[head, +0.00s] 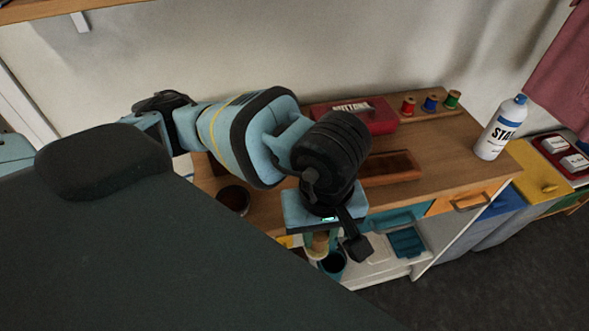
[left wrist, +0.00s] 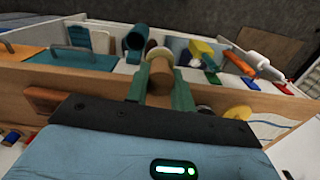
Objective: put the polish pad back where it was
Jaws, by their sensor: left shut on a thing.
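The polish pad, with a brown handle and a pale cream end, is held by my left gripper (head: 320,238). In the left wrist view the brown handle of the polish pad (left wrist: 161,78) sits between the two green fingers, with the cream end beyond the tips. In the head view the cream end of the polish pad (head: 316,254) points down, at the counter's front edge, close to a teal cup (head: 332,262). The teal cup also shows in the left wrist view (left wrist: 136,38). My right gripper is not in view.
The wooden counter (head: 270,211) carries a red box (head: 378,122), a brown tray (head: 391,169), several thread spools and a white spray bottle (head: 500,128). A dark round bowl (head: 233,199) stands left of my gripper.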

